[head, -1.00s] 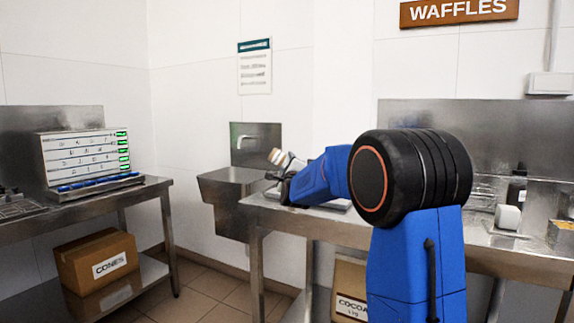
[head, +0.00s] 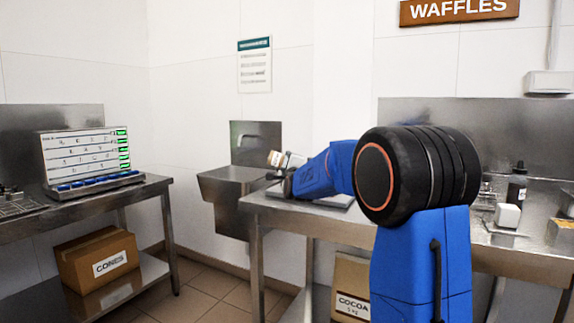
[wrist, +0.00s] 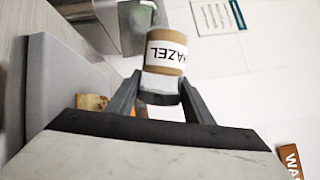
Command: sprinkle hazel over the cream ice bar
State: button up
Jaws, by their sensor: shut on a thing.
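My gripper (wrist: 162,88) is shut on the hazel jar (wrist: 168,56), a tan and white shaker whose label reads HAZEL upside down in the wrist view. In the head view the jar (head: 286,160) is tilted at the end of my arm, above the left end of the worktable. A small golden-brown piece (wrist: 92,102) shows beside the left finger in the wrist view, mostly hidden; I cannot tell whether it is the cream ice bar. No grains are seen falling.
A grey tray or board (head: 335,200) lies under my arm on the steel worktable (head: 290,221). A sink (head: 228,186) stands just left of it. A white block (head: 507,216) and a dark bottle (head: 517,186) are at the right. The left table (head: 110,200) carries a display unit (head: 85,157).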

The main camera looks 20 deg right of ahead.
jog(key=shift+n, duration=0.6)
jog(key=shift+r+n+g, duration=0.4)
jog(key=shift+r+n, duration=0.2)
jog(key=shift+n, duration=0.3)
jog(key=shift+r+n+g+y, duration=0.4)
jog(key=shift+r+n+g, duration=0.25)
jog(key=shift+n, duration=0.55)
jog(key=shift+d+r, duration=0.1)
jog(key=shift+r, duration=0.05)
